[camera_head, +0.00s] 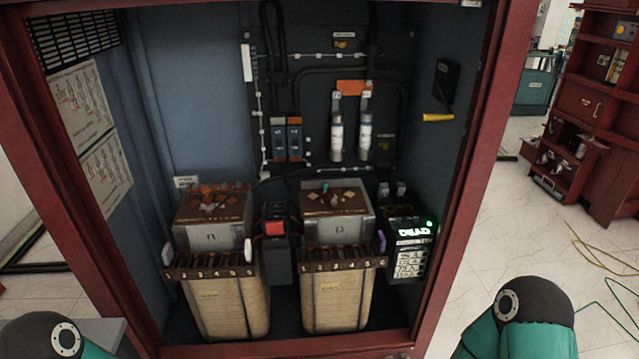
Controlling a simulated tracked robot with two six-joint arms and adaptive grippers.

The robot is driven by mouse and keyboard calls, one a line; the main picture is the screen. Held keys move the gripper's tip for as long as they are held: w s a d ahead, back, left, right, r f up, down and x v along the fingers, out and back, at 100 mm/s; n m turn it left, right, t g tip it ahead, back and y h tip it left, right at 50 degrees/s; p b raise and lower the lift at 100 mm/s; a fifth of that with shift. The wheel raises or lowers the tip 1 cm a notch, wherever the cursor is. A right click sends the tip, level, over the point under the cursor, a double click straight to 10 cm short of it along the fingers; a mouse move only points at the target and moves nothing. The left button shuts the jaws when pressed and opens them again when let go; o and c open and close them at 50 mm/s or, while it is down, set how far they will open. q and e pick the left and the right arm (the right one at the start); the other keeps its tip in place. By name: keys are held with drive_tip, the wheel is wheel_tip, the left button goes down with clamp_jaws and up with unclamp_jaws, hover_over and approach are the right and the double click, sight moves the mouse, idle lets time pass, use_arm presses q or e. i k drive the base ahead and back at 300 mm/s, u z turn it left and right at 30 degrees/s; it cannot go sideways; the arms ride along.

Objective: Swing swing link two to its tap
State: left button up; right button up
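Two transformers stand side by side on the cabinet floor. The left transformer (229,305) and the right transformer (338,300) have tan bodies. Each has a brown tap strip with numbered positions: the left strip (210,272) and the right strip (330,265). I cannot tell which is swing link two. Neither gripper shows; only my arms appear at the bottom corners.
A red-framed cabinet (478,150) surrounds everything. A black unit with a red block (275,229) stands between the transformers. A lit "DEAD" display (412,232) is at right. Fuses (337,135) and a yellow handle (438,117) are higher up. Cables lie on the floor outside.

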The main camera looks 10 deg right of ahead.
sight(325, 185)
drive_tip(key=u, duration=0.05)
drive_tip(key=i, duration=1)
drive_tip(key=z, duration=0.05)
